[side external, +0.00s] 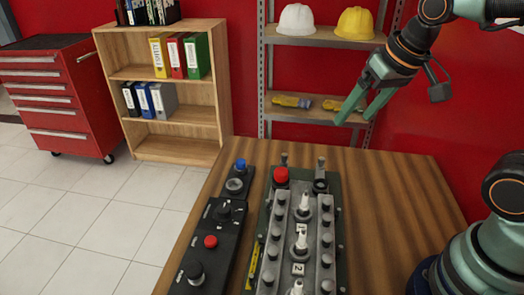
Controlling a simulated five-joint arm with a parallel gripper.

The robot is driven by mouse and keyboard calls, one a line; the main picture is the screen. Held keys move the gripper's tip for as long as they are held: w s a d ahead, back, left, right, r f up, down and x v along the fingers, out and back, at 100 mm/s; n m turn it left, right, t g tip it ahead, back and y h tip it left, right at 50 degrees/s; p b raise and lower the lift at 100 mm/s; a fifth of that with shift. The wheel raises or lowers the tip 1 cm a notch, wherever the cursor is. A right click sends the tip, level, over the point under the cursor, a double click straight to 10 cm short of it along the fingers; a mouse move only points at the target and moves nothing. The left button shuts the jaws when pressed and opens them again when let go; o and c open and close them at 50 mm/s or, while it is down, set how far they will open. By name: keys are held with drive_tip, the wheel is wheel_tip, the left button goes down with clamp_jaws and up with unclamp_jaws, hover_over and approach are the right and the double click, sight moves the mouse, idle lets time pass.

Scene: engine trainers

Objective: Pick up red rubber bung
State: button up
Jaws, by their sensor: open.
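A red round piece (281,175), which looks like the rubber bung, sits at the far left corner of the engine block (312,230) on the wooden table. My gripper (358,116) is open and empty. It hangs in the air to the right of the red bung and higher in the picture, with its fingers pointing down and to the left. It is clear of the block and touches nothing. The near end of the block is cut off by the frame's lower edge.
Metal posts (320,168) rise at the block's far end. The table (390,200) is bare on the right.

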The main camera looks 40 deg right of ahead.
drive_tip(key=w+a+f+m+g, duration=0.2)
drive_tip(key=w+a+m, duration=0.1)
drive_tip(key=w+m, duration=0.35)
drive_tip(key=m+g, duration=0.2)
drive_tip(key=m, duration=0.4)
approach(282, 171)
drive_tip(key=f, duration=0.9)
drive_tip(key=shift+w+a, duration=0.15)
drive_tip(key=shift+w, duration=0.2)
clamp_jaws()
